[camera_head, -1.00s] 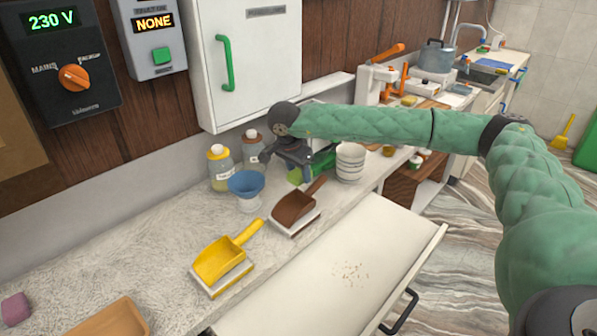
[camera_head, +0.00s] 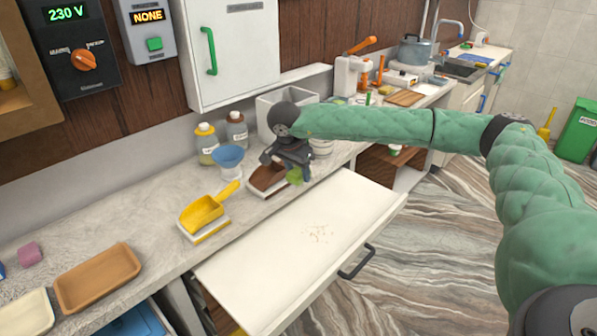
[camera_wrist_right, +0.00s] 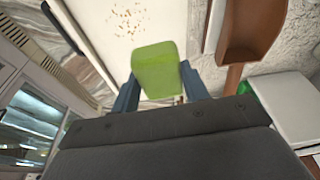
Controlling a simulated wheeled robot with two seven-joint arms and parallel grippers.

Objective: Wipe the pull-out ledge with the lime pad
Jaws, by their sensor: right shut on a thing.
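The pull-out ledge (camera_head: 285,240) is a white board drawn out from the counter, with a small patch of brown crumbs (camera_head: 318,233) near its middle. The crumbs also show at the top of the right wrist view (camera_wrist_right: 127,18). My right gripper (camera_head: 290,171) is above the back edge of the ledge, beside the brown scoop. It is shut on the lime pad (camera_wrist_right: 156,69), which sits between its two fingers; the pad's lower part shows in the head view (camera_head: 295,177). The pad appears held above the ledge. My left gripper is not in view.
A brown scoop (camera_head: 266,178) and a yellow scoop (camera_head: 203,212) rest on white blocks along the counter edge. A blue funnel (camera_head: 228,157), two bottles (camera_head: 207,144) and white bowls (camera_head: 321,146) stand behind. A black handle (camera_head: 357,262) is on the ledge's front.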

